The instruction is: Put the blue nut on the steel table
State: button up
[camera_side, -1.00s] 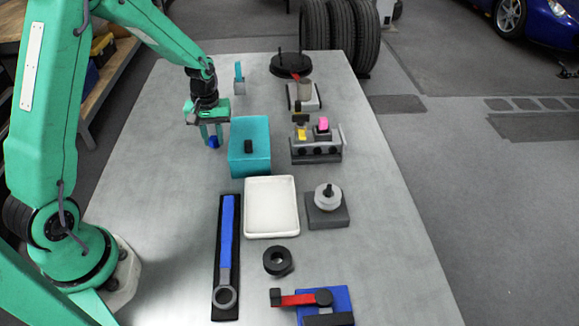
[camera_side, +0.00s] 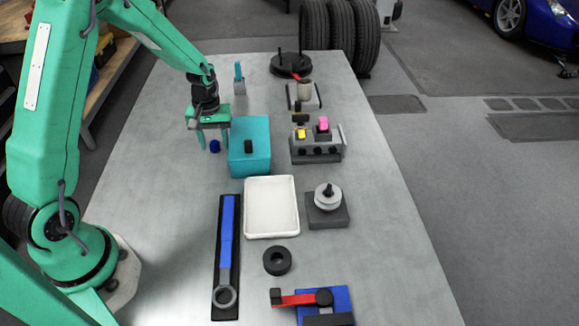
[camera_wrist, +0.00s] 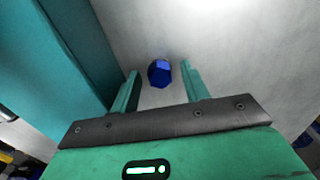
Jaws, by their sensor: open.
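The blue nut (camera_side: 214,146) rests on the steel table (camera_side: 165,190), just left of the teal box. In the wrist view the blue nut (camera_wrist: 159,72) lies between and slightly beyond the fingertips, with a gap on each side. My gripper (camera_side: 213,147) is open, pointing down over the nut, its fingers apart. In the wrist view my gripper (camera_wrist: 159,72) shows both green fingers spread and touching nothing.
The teal box (camera_side: 249,150) with a black knob stands close to the right of my gripper. A white tray (camera_side: 271,236) lies nearer the camera. A block with pink and yellow parts (camera_side: 317,152) stands further right. The table's left side is clear.

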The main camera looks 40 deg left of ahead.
aim_at(214, 142)
jog(key=shift+r, duration=0.1)
notch_tip(214, 142, up, 12)
dwell(0.7)
jog(key=shift+r, duration=0.15)
dwell(0.4)
jog(key=s+d+r+m+t, duration=0.2)
jog(key=s+d+r+m, duration=0.2)
jog(key=s, duration=0.5)
jog(key=s+d+r+m+t, duration=0.3)
jog(key=s+d+r+m, duration=0.2)
jog(key=s, duration=0.5)
jog(key=d+r, duration=0.2)
jog(key=d, duration=0.1)
jog(key=shift+s+r+t, duration=0.15)
jog(key=shift+r+t, duration=0.15)
